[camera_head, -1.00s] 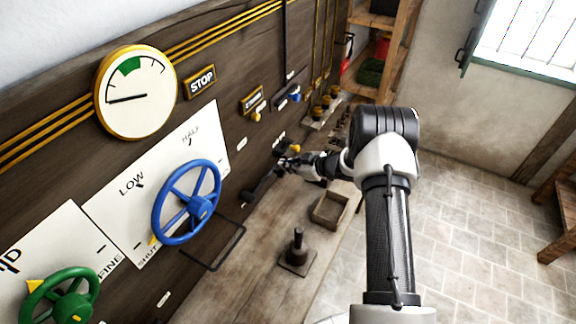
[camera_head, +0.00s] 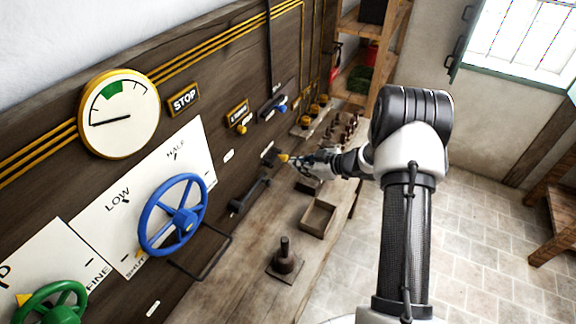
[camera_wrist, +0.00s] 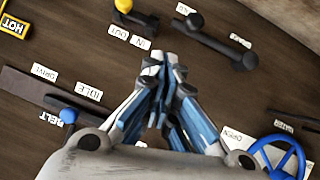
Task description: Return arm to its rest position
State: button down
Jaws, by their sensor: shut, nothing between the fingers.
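My gripper (camera_head: 292,160) is in front of the wooden control panel, above the bench, at the end of my outstretched arm. In the wrist view its fingers (camera_wrist: 163,65) are together with nothing between them. Beyond the fingertips in that view is the panel, with a dark lever (camera_wrist: 215,40) to the upper right and a yellow-knobbed switch (camera_wrist: 125,8) to the upper left. The fingertips appear clear of both, though the exact gap to the panel is hard to tell.
A blue handwheel (camera_head: 180,216) and a green handwheel (camera_head: 55,305) stick out from the panel at left. An open wooden box (camera_head: 319,216) and a dark peg on a base (camera_head: 285,262) sit on the bench. Stone floor (camera_head: 480,220) at right is free.

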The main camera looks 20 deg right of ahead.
jog(key=shift+s+d+r, duration=0.35)
jog(key=shift+d, duration=0.05)
jog(key=shift+d, duration=0.1)
notch_tip(320, 180, up, 11)
jog(key=w+d+m+t+h+b, duration=0.2)
jog(key=d+m+h+b, duration=0.15)
jog(key=h, duration=0.25)
jog(key=s+r+m+h+b, duration=0.35)
jog(key=s+r, duration=0.25)
jog(key=s, duration=0.2)
jog(key=s+a+f+m+g+b, duration=0.1)
jog(key=s+a, duration=0.3)
jog(key=s, duration=0.7)
jog(key=s+a+f+m+g+y+b, duration=0.1)
jog(key=s+a+f+g+b, duration=0.2)
jog(key=s, duration=0.8)
jog(key=s+a+f+m+g+y+b, duration=0.1)
jog(key=s+a+f+g+b, duration=0.1)
jog(key=s+a, duration=0.5)
jog(key=s+b, duration=0.1)
jog(key=s, duration=0.3)
jog(key=shift+s+a+f+g, duration=0.15)
jog(key=shift+a+f+g, duration=0.05)
jog(key=shift+f+g, duration=0.1)
